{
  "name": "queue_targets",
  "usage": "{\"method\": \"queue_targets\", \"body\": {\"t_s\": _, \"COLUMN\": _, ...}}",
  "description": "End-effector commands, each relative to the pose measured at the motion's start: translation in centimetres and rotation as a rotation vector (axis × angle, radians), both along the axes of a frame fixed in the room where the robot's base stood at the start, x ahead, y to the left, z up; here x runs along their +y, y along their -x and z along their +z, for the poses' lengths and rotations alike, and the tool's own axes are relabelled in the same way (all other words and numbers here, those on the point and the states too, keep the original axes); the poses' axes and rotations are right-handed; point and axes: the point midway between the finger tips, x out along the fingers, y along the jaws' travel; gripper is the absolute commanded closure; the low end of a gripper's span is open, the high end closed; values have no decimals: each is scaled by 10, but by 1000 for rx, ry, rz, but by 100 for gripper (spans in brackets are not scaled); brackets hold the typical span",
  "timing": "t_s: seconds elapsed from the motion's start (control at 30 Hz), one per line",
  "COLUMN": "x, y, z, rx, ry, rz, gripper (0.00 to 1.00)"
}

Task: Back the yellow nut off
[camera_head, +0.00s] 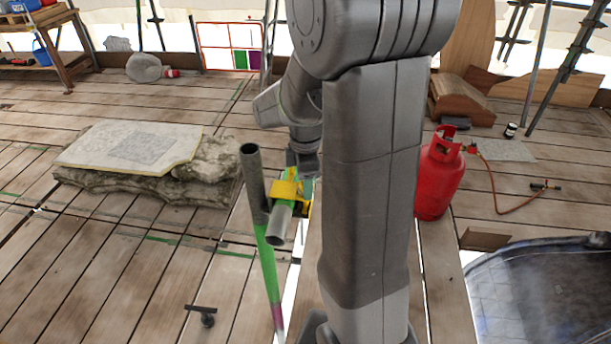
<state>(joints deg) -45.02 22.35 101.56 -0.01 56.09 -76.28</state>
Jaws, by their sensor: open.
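A bright yellow piece (287,189) sits where an upright tube and a short tube meet, left of my arm. It is too small here to tell the nut from the rest of the fitting. The upright tube (252,175) is grey at the top, with green and pink bands lower down. The short grey tube (280,225) has its open end toward me, with green behind it. My gripper (304,176) is open, close to the yellow piece at its upper right. Its fingertips are not clear, and I cannot tell whether they touch the nut.
My own arm fills the middle and hides the floor behind it. A red gas cylinder (439,178) with a hose stands to the right. A stone slab (130,148) lies on rough stone at left. A small dark T-shaped tool (204,314) is front left. Plank floor between is clear.

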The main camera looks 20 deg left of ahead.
Motion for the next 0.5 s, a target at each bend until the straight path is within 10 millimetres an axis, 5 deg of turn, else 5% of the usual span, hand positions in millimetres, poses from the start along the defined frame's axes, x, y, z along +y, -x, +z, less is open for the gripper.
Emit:
{"method": "queue_targets", "body": {"t_s": 0.17, "x": 1, "y": -1, "z": 15, "rx": -3, "ry": -3, "rz": 0, "gripper": 50}}
{"method": "queue_targets", "body": {"t_s": 0.5, "x": 1, "y": -1, "z": 91, "rx": -5, "ry": -5, "rz": 0, "gripper": 50}}
